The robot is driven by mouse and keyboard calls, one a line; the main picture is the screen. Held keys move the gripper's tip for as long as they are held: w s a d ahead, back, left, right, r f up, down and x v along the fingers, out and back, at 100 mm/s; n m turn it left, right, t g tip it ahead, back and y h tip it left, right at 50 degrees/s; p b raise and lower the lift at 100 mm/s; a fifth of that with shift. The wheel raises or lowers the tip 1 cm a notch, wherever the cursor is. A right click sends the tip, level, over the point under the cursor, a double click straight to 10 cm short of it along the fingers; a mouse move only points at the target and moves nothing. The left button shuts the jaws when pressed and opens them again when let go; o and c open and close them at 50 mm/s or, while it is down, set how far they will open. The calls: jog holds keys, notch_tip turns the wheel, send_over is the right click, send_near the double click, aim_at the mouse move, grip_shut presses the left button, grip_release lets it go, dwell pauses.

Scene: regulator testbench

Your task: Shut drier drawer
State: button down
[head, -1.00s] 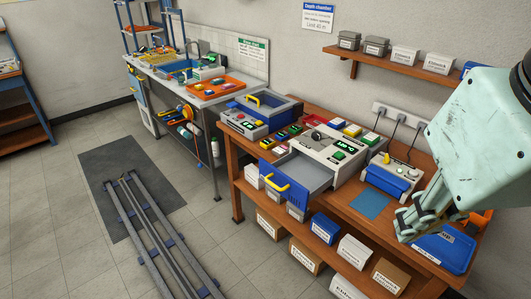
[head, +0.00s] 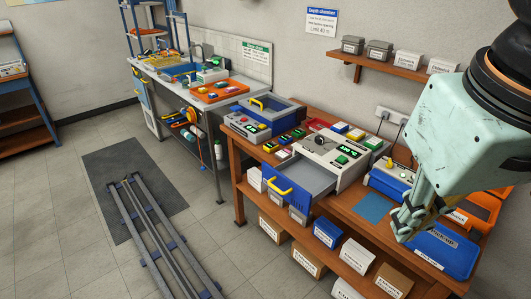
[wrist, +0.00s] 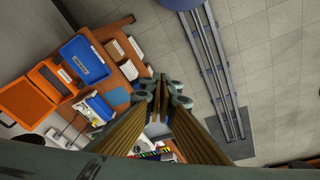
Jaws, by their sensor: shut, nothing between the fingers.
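The drier (head: 349,151) is a pale grey unit with a green display on the wooden bench in the head view. Its drawer (head: 308,172) is pulled out toward the front left, showing an empty grey inside. The drawer has a blue front (head: 289,200) with a yellow handle (head: 278,186). My gripper (head: 402,232) is shut and empty, pointing down to the right of the drawer, apart from it. In the wrist view the shut fingers (wrist: 160,84) fill the middle and hide much of the bench behind them, and I cannot make out the drawer there.
A blue tray (head: 440,252) lies under and right of my gripper, with orange trays (head: 484,206) behind. A blue-grey device (head: 391,183) stands between drier and arm. Labelled boxes (head: 328,230) fill the lower shelf. The floor left of the bench is clear beside grey rails (head: 150,235).

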jog(key=w+a+f+n+g+h+p, duration=0.1)
jog(key=w+a+f+n+h, duration=0.25)
jog(key=w+f+n, duration=0.55)
jog(key=w+a+f+n+g+h, duration=0.1)
jog(key=w+a+f+n+h, duration=0.3)
jog(key=w, duration=0.8)
jog(key=w+a+f+n+t, duration=0.2)
jog(key=w+a+f+n, duration=0.1)
jog(key=a, duration=0.4)
jog(key=w+a+f+n+t, duration=0.1)
jog(key=w+a+f+n, duration=0.2)
jog(key=a+n, duration=0.2)
jog(key=w+a+f+n+t, duration=0.2)
jog(key=w+a+f+n, duration=0.1)
jog(key=a, duration=0.5)
jog(key=shift+w+a+f+n+t+p, duration=0.15)
jog(key=shift+a+f+n+t+p, duration=0.2)
jog(key=shift+f+n, duration=0.25)
jog(key=shift+y, duration=0.25)
jog(key=w+d+r+b+x, duration=0.1)
jog(key=r+b+x, duration=0.1)
jog(key=x, duration=1)
jog(key=shift+w+d+b, duration=0.3)
jog(key=shift+d+b, duration=0.05)
jog(key=shift+b, duration=0.15)
